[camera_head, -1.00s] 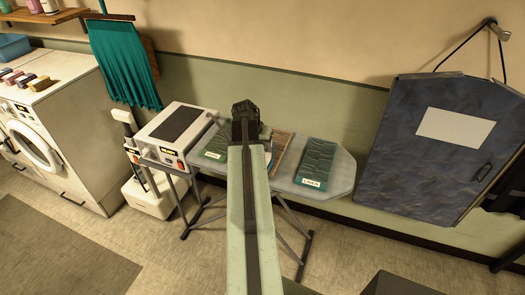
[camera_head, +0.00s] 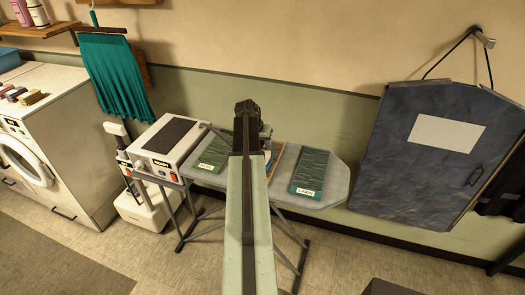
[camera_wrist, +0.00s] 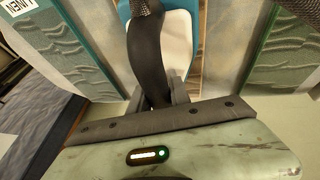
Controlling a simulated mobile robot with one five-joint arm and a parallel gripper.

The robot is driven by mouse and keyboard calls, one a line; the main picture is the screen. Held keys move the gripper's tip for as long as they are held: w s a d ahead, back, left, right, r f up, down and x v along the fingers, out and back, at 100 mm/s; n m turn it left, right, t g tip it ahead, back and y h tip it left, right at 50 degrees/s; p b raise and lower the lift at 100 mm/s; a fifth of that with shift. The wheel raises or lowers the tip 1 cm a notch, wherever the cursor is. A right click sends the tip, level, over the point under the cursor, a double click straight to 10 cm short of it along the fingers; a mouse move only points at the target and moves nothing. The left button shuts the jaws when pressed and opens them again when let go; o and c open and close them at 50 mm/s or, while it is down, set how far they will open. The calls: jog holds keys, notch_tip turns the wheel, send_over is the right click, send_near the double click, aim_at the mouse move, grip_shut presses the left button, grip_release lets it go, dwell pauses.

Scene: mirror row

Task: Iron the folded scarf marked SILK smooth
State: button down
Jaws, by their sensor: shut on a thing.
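My gripper (camera_head: 247,110) is over the ironing board (camera_head: 338,188) and is shut on the dark handle of a teal-and-white iron (camera_wrist: 177,45). In the wrist view the fingers (camera_wrist: 166,95) close around that handle. In the head view the arm hides most of the iron. A green folded scarf (camera_head: 213,153) lies on the left of the board; its label is too small to read. A green scarf marked LINEN (camera_head: 311,172) lies on the right and also shows in the wrist view (camera_wrist: 60,40). A brown striped piece (camera_head: 275,158) shows partly between them. I cannot tell whether the iron touches anything.
A white unit with a dark top (camera_head: 170,137), labelled READY, stands at the board's left end. A white washing machine (camera_head: 45,130) is at far left. A dark blue hanging bag (camera_head: 425,165) is on the wall at right. Floor in front is partly clear.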

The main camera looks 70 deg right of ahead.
jog(key=shift+w+d, duration=0.2)
jog(key=shift+d, duration=2.4)
jog(key=shift+w+d, duration=0.2)
jog(key=shift+d, duration=2.4)
jog(key=shift+a, duration=2.25)
jog(key=shift+s+a, duration=0.2)
jog(key=shift+a, duration=0.95)
jog(key=shift+s+a, duration=0.15)
jog(key=shift+a, duration=1)
jog(key=shift+s+a, duration=0.15)
jog(key=shift+a, duration=1.65)
jog(key=shift+s+a, duration=0.15)
jog(key=shift+a, duration=1.6)
jog(key=shift+s+a, duration=0.15)
jog(key=shift+a, duration=1.65)
jog(key=shift+a+r+p, duration=0.1)
jog(key=shift+r+p, duration=0.25)
notch_tip(320, 180, up, 7)
jog(key=p, duration=0.6)
jog(key=shift+p, duration=0.4)
